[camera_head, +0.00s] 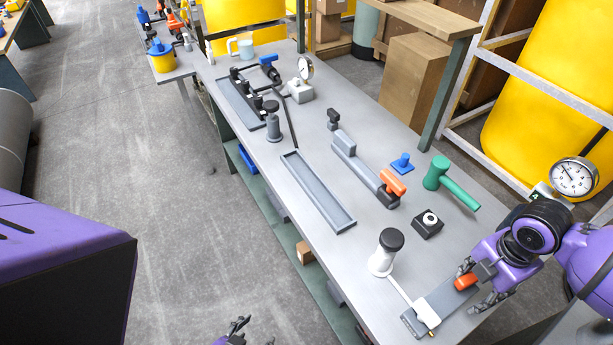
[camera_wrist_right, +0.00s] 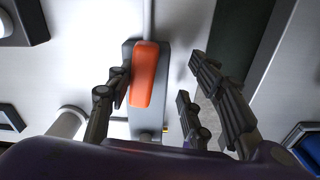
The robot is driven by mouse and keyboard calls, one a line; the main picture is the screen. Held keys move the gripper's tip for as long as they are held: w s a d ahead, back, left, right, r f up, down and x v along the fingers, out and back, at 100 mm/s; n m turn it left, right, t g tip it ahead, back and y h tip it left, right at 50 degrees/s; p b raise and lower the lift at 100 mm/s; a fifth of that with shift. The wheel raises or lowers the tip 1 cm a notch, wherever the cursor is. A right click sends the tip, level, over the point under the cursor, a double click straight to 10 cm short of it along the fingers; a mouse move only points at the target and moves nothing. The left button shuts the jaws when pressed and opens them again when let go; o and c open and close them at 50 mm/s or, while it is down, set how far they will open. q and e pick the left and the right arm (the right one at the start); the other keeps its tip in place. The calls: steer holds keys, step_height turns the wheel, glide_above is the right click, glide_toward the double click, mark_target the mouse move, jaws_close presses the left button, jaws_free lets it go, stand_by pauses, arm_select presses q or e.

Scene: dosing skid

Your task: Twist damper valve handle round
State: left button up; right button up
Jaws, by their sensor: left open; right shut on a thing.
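An orange handle (camera_head: 466,282) sits on a flat grey fixture (camera_head: 440,305) at the near right end of the bench. My right gripper (camera_head: 469,288) is around this handle, shut on it. In the right wrist view the orange handle (camera_wrist_right: 145,75) lies lengthwise on its grey body, close against the left finger; the right-hand fingers look further off. A second orange handle (camera_head: 393,183) tops a long grey fixture (camera_head: 358,163) further up the bench. My left gripper (camera_head: 252,332) is open and empty at the bottom edge, low beside the bench, partly cut off.
A white post with a black knob (camera_head: 390,240), a black box (camera_head: 428,224) and a green mallet (camera_head: 450,181) stand near my right arm. A pressure gauge (camera_head: 574,177) is at the right. A shallow grey tray (camera_head: 318,190) lies mid-bench. The aisle floor (camera_head: 120,130) is clear.

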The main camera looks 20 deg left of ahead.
steer(key=o, duration=0.6)
steer(key=shift+w+a+r+n, duration=0.2)
steer(key=shift+w+a+n, duration=0.1)
steer(key=shift+w+a, duration=0.1)
steer(key=shift+c, duration=0.2)
steer(key=shift+o, duration=0.4)
steer(key=shift+w+a, duration=0.35)
steer(key=shift+w, duration=0.15)
steer(key=shift+w+r, duration=0.15)
steer(key=shift+r, duration=0.35)
steer(key=r+p, duration=0.2)
steer(key=r, duration=0.3)
steer(key=shift+w+d+p, duration=0.1)
steer(key=shift+d+p, duration=0.3)
steer(key=shift+r, duration=0.35)
steer(key=shift+s+a+r, duration=0.1)
steer(key=shift+s+a, duration=0.05)
steer(key=shift+s, duration=0.1)
arm_select(q)
steer(key=w+r+t, duration=0.1)
steer(key=w+r, duration=0.4)
steer(key=w, duration=0.1)
steer(key=shift+w+r, duration=0.2)
steer(key=shift+w, duration=0.05)
arm_select(e)
steer(key=shift+s+f, duration=0.1)
steer(key=shift+f, duration=0.1)
